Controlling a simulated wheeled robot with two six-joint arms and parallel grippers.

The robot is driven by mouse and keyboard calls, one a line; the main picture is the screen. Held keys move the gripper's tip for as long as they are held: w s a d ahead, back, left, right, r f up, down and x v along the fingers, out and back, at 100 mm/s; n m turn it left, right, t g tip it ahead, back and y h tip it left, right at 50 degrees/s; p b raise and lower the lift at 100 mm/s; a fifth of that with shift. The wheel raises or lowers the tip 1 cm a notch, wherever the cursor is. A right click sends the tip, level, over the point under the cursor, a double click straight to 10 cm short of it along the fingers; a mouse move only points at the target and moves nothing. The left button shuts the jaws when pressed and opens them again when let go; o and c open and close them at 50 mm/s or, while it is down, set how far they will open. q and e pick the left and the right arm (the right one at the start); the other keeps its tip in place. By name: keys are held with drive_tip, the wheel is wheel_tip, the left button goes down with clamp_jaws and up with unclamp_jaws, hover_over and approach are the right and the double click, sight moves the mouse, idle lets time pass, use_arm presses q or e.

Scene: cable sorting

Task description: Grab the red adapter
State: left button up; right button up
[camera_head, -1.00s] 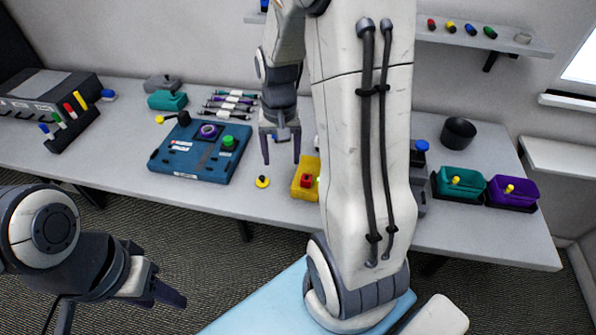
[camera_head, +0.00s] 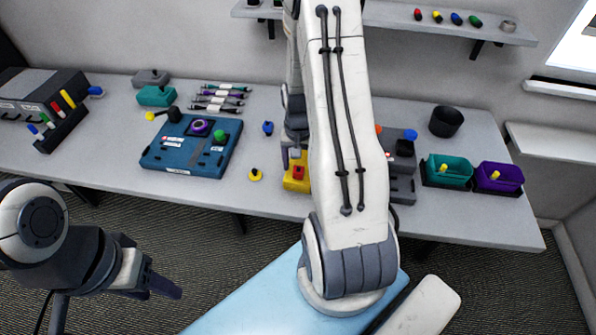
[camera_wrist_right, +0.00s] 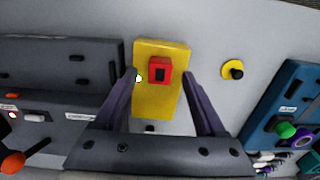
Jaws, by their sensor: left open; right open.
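The red adapter (camera_wrist_right: 158,69) is a small red block with a dark socket, set on a yellow block (camera_wrist_right: 148,112) on the table. In the head view the red adapter (camera_head: 298,172) and yellow block (camera_head: 291,185) show just left of my right arm. My right gripper (camera_wrist_right: 163,82) is open, its two dark fingers on either side of the yellow block in the wrist view, with the red adapter between the fingertips. Contact cannot be told. In the head view my right arm hides most of this gripper. My left gripper (camera_head: 163,287) is open and empty, low at the left, off the table.
A blue panel (camera_head: 176,160) with purple and green knobs lies left of the yellow block. A yellow disc (camera_head: 255,175) and a blue plug (camera_head: 268,127) lie between. A grey device (camera_wrist_right: 60,105) is beside the gripper. Teal (camera_head: 447,177) and purple (camera_head: 502,184) bins stand right.

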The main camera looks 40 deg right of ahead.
drive_tip(key=shift+f, duration=0.8)
clamp_jaws()
drive_tip(key=shift+r, duration=0.1)
